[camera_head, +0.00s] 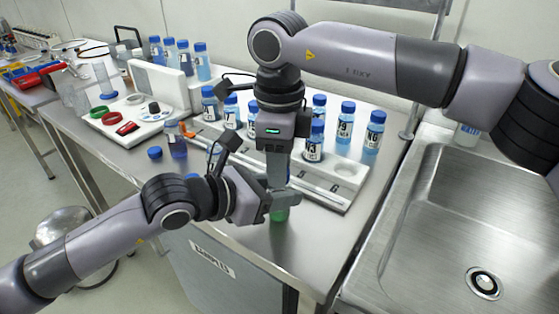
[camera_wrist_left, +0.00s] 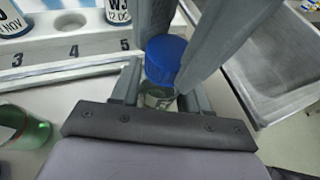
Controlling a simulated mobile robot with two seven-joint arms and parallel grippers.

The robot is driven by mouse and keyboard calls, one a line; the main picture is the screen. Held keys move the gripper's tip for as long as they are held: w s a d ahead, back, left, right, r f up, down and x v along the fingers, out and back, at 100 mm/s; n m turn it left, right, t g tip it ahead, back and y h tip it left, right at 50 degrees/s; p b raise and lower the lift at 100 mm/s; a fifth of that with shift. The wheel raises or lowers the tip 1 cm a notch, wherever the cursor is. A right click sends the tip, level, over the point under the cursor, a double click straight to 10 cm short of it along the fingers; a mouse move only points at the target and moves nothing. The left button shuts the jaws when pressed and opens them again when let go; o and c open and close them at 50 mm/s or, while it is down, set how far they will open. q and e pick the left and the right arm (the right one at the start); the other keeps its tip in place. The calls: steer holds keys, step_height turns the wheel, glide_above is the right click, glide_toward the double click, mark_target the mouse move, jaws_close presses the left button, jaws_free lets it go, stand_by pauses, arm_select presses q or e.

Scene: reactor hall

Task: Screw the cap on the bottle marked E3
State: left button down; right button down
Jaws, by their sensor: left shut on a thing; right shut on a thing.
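In the left wrist view a small bottle (camera_wrist_left: 160,98) with clear glass and a pale label stands between my left gripper's fingers (camera_wrist_left: 158,92). Part of a dark letter shows, but I cannot read the full mark. A blue cap (camera_wrist_left: 165,58) sits at the bottle's mouth; whether it is fully seated I cannot tell. My right gripper (camera_wrist_left: 185,45) comes down from above and is shut on the cap. In the head view my left gripper (camera_head: 268,203) and right gripper (camera_head: 279,182) meet over the bench's front edge and hide most of the bottle and cap.
A green glass object (camera_wrist_left: 22,130) is close beside my left gripper. A white numbered rack (camera_head: 330,190) with several blue-capped bottles stands behind. A loose blue cap (camera_head: 155,153) lies left on the bench. A steel sink (camera_head: 440,230) is at right.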

steer(key=shift+m, duration=0.3)
steer(key=c, duration=0.7)
jaws_free()
steer(key=shift+c, duration=0.2)
steer(key=shift+r, duration=0.1)
steer(key=shift+r, duration=2.2)
steer(key=shift+r, duration=0.1)
steer(key=shift+c, duration=0.3)
step_height(320, 180, up, 3)
steer(key=shift+r, duration=0.15)
steer(key=shift+f, duration=4.05)
